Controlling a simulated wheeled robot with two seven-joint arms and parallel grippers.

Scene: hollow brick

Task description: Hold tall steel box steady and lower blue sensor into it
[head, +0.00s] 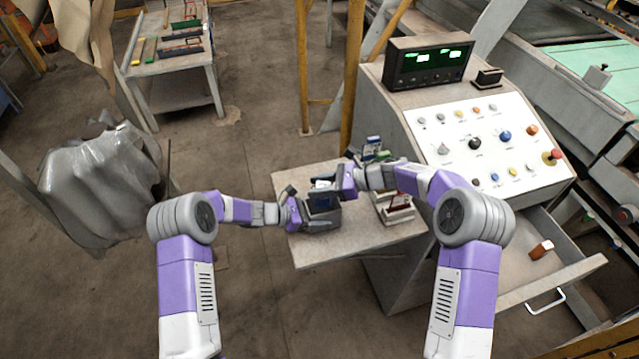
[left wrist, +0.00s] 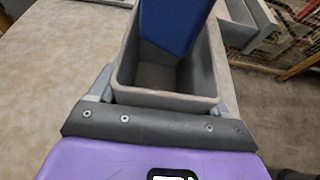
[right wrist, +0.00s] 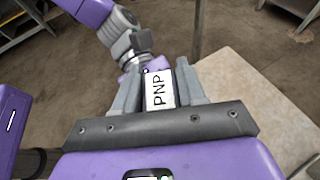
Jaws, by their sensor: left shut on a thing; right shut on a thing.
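The tall steel box (head: 323,205) stands on the small table, a grey open-topped box. My left gripper (head: 306,212) is shut on it; in the left wrist view its fingers grip the sides of the box (left wrist: 165,98), below the open mouth. My right gripper (head: 337,186) is shut on the blue sensor (head: 322,184) at the box.
The small table (head: 310,250) has free room at its front. Light bins (head: 397,214) with parts sit right of the box, with green and blue parts (head: 375,150) behind. A control console (head: 480,140) with an open drawer (head: 560,255) stands close on the right.

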